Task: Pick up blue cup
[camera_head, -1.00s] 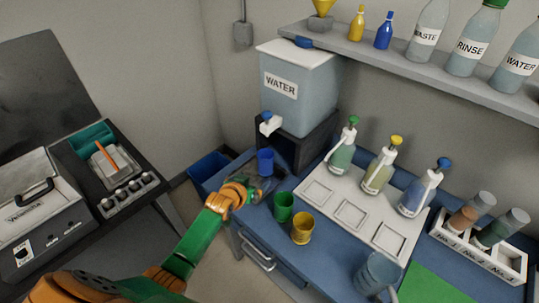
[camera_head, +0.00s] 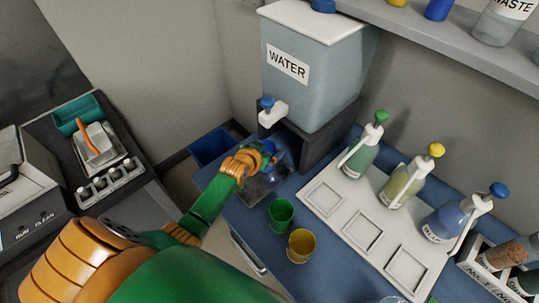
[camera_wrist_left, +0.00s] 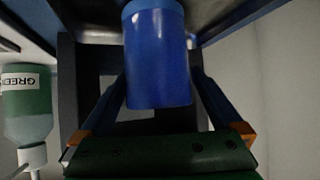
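The blue cup (camera_head: 268,146) stands at the left end of the blue bench near the water dispenser's tap; my left gripper partly hides it. It shows large and upright in the left wrist view (camera_wrist_left: 157,58). My left gripper (camera_head: 269,163) is at the cup. In the wrist view its fingers (camera_wrist_left: 158,84) are spread, one on each side of the cup, with narrow gaps apparent. Whether either finger touches the cup is hard to tell. My right gripper is not in view.
A green cup (camera_head: 281,213) and a yellow cup (camera_head: 301,245) stand on the bench nearby. The water dispenser (camera_head: 312,75) rises behind the blue cup. A white tray (camera_head: 325,199) with pump bottles lies to the right. A blue bin (camera_head: 211,147) is left of the bench.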

